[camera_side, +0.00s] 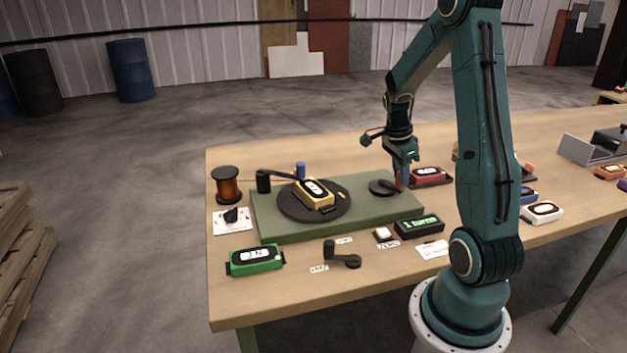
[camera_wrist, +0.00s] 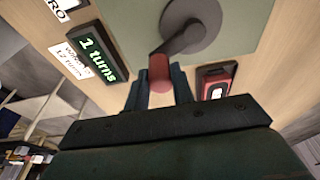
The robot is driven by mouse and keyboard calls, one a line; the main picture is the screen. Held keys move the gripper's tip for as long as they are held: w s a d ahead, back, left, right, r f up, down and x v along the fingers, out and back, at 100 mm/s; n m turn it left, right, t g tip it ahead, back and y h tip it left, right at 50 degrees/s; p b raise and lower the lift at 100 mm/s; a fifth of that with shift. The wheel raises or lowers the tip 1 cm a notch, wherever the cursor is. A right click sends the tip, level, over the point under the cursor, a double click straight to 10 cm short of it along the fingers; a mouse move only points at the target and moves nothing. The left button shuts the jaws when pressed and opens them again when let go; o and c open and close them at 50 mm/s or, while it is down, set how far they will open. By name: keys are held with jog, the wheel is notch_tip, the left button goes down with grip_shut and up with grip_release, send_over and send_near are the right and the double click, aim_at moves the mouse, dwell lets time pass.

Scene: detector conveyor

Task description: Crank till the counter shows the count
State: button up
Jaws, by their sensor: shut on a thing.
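My gripper (camera_wrist: 160,90) is shut on the red crank handle (camera_wrist: 159,69) in the wrist view. The handle joins a dark crank arm and disc (camera_wrist: 192,24) on the green base plate (camera_side: 330,233). The side view shows my gripper (camera_side: 402,180) at the right end of that plate, with the crank disc (camera_side: 381,187) just left of it. The counter (camera_wrist: 95,53) reads "1 turns" in green; it also stands in front of the plate in the side view (camera_side: 420,226).
A yellow detector (camera_side: 314,194) sits on the dark turntable (camera_side: 290,214). A white button (camera_side: 382,233) labelled ZERO is left of the counter. A red detector (camera_side: 428,175) lies close to my gripper. A green detector (camera_side: 255,260), a small lever (camera_side: 345,259) and a copper spool (camera_side: 228,189) are farther left.

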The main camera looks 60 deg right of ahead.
jog(key=shift+w+a, duration=0.1)
jog(key=shift+a, duration=0.2)
